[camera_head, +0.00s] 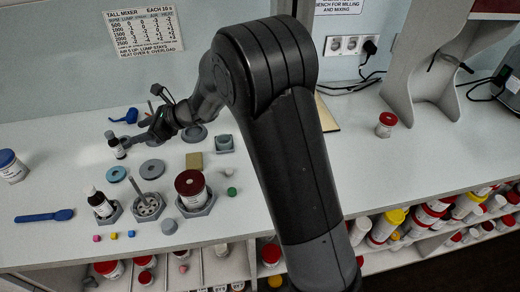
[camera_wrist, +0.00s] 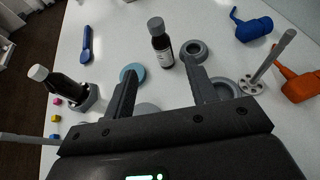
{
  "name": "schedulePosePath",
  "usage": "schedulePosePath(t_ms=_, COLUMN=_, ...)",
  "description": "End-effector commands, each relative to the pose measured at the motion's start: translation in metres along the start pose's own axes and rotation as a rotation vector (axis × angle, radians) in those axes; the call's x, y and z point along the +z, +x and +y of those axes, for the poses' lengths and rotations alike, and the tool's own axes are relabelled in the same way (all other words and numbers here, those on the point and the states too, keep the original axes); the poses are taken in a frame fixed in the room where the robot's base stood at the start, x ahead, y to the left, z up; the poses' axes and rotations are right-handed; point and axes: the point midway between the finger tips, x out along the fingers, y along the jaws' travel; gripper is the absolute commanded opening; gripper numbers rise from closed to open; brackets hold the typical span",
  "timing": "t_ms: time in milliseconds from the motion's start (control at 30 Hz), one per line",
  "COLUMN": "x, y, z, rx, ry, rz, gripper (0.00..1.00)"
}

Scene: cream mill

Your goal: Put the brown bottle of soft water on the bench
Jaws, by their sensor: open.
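A small brown bottle with a grey cap and a white label stands upright on the bench in the head view (camera_head: 117,148) and in the wrist view (camera_wrist: 162,45). My gripper (camera_head: 134,143) is open beside it. In the wrist view my fingertips (camera_wrist: 162,76) are apart, with the bottle just beyond the gap and nothing held. A second brown bottle (camera_head: 100,202) stands in a grey holder closer to the bench front; it also shows in the wrist view (camera_wrist: 66,90). The labels are too small to read. The white bench (camera_head: 60,180) carries both bottles.
Near the bottles are a blue disc (camera_head: 116,174), a grey disc (camera_head: 153,167), a red-lidded jar (camera_head: 190,188) in a holder and a blue spoon (camera_head: 45,216). A blue-lidded jar (camera_head: 11,166) stands at far left. Bench between spoon and blue-lidded jar is clear.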

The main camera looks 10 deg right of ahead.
Motion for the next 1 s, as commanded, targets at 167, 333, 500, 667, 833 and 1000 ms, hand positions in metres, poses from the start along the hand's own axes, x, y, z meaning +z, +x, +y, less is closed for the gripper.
schedulePosePath(t_ms=167, x=0.013, y=-0.031, z=0.013, rx=0.016, ry=-0.135, rz=0.038, gripper=0.52)
schedulePosePath(t_ms=333, x=0.026, y=-0.094, z=0.044, rx=0.059, ry=-0.423, rz=0.140, gripper=0.52)
schedulePosePath(t_ms=500, x=0.026, y=-0.158, z=0.079, rx=0.112, ry=-0.724, rz=0.271, gripper=0.52)
schedulePosePath(t_ms=667, x=0.017, y=-0.216, z=0.111, rx=0.172, ry=-0.996, rz=0.413, gripper=0.52)
schedulePosePath(t_ms=833, x=0.000, y=-0.276, z=0.144, rx=0.254, ry=-1.264, rz=0.588, gripper=0.52)
schedulePosePath(t_ms=1000, x=-0.022, y=-0.333, z=0.175, rx=0.365, ry=-1.503, rz=0.788, gripper=0.52)
